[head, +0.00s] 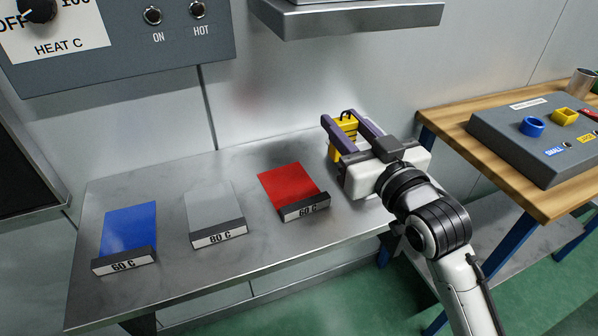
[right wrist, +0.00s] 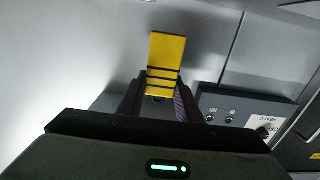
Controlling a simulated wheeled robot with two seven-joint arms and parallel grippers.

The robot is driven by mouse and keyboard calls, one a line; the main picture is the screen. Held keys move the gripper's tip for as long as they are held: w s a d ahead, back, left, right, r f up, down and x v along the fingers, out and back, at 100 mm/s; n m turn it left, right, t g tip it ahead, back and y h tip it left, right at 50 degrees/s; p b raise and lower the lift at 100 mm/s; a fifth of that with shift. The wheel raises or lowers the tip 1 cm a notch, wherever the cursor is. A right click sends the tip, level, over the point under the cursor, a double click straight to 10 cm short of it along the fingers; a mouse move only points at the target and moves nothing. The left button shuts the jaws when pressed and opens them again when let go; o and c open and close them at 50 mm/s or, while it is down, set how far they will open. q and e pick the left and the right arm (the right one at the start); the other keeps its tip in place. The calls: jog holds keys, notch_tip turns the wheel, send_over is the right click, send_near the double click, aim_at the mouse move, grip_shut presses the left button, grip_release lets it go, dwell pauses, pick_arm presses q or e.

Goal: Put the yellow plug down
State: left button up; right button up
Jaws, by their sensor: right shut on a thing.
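The yellow plug (head: 342,142) is a yellow block with dark bands, held between the fingers of my right gripper (head: 352,132). In the head view it is at the right end of the steel table, near the wall, and partly hidden by the fingers. In the right wrist view the yellow plug (right wrist: 167,62) stands up between the two dark fingers (right wrist: 160,98). I cannot tell whether it touches the table. My left gripper is not in view.
The steel table (head: 265,242) bears a blue mat (head: 130,227), a grey mat (head: 209,205) and a red mat (head: 289,184), each with a temperature label. A wooden bench (head: 450,125) with a grey fixture (head: 515,135) stands right. A shelf (head: 350,18) overhangs the back.

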notch_tip(320, 180, down, 3)
jog(key=shift+s+f, duration=0.15)
jog(key=shift+f, duration=0.05)
jog(key=shift+f+b, duration=0.35)
jog(key=shift+f, duration=1.9)
jog(key=shift+f, duration=0.1)
jog(key=o, duration=1.2)
jog(key=shift+c, duration=0.2)
